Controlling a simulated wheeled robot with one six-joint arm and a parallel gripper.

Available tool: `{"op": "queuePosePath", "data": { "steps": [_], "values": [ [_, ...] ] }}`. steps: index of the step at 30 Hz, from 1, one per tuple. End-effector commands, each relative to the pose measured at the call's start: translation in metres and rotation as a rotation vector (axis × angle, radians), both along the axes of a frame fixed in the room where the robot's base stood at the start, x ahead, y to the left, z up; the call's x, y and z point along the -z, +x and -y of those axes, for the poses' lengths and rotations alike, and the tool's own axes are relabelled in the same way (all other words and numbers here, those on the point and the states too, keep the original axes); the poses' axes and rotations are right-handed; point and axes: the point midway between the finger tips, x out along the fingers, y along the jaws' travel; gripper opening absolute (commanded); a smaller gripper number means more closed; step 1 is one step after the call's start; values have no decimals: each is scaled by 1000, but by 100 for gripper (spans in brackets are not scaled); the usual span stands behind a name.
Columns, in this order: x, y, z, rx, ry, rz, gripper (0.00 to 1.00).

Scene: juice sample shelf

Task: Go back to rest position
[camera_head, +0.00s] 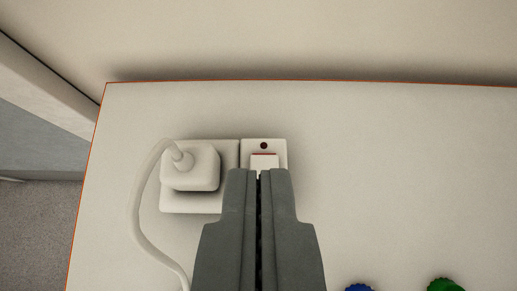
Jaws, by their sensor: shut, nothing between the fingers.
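My gripper (257,175) is shut and empty, reaching up from the bottom middle of the view. Its fingertips overlap the lower part of a white rocker switch (264,162) in the picture. I cannot tell whether they touch it. The switch sits on a square plate with a small dark red dot (264,146) above it, and a thin red strip shows along the switch's top edge. My fingers hide the lower part of the plate.
A white plug (191,167) with a looping white cable (135,215) sits left of the switch. The pale panel (400,170) has an orange-red edge. A blue cap (358,288) and a green cap (444,285) show at the bottom right. The panel's right side is clear.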

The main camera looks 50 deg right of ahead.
Motion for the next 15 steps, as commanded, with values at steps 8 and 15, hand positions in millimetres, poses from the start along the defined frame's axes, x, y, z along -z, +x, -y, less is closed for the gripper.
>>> {"op": "queuePosePath", "data": {
  "steps": [8,15],
  "values": [
    [-29,-34,-25,-85,3,23,0],
    [-62,-91,-63,-218,1,61,0]
  ]
}}
